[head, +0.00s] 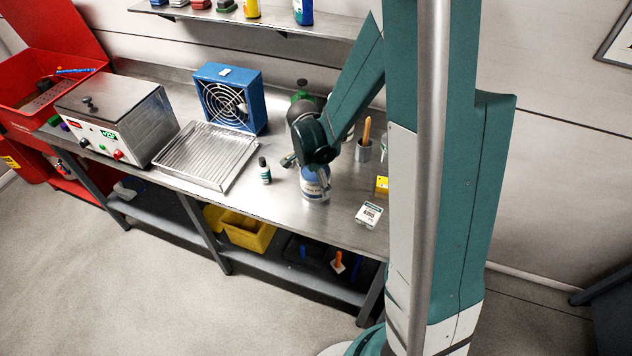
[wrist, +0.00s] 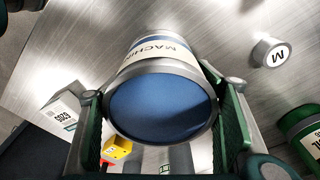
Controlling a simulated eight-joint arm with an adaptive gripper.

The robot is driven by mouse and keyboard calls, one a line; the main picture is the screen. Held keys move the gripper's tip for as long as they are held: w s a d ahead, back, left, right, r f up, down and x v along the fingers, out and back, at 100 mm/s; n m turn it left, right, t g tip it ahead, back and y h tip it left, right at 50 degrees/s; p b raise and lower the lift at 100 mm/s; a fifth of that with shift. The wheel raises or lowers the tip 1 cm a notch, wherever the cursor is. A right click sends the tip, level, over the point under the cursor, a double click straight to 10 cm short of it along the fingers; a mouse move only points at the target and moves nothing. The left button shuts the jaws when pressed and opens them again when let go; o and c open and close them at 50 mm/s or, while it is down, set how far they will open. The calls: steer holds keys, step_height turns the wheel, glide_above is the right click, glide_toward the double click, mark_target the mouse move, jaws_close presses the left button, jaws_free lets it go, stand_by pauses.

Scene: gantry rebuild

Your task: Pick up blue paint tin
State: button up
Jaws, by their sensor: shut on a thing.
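The blue paint tin (head: 316,188) has a pale label band and is at the front part of the steel bench in the head view. In the wrist view its round blue end (wrist: 160,105) faces me, with lettering starting "MACHIN" on the band. My gripper (head: 313,168) is above and around the tin in the head view. In the wrist view my gripper's (wrist: 162,120) green fingers are shut on the tin, one on each side. I cannot tell whether the tin's base touches the bench.
A small dark bottle (head: 265,171) stands left of the tin. A white box (head: 369,214) and a yellow box (head: 382,184) are to its right, with a brush cup (head: 364,151) behind. A wire tray (head: 206,156) and blue fan (head: 230,98) are farther left.

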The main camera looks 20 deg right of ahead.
steer(key=shift+r, duration=0.15)
steer(key=shift+r+p, duration=0.4)
steer(key=shift+r, duration=4.45)
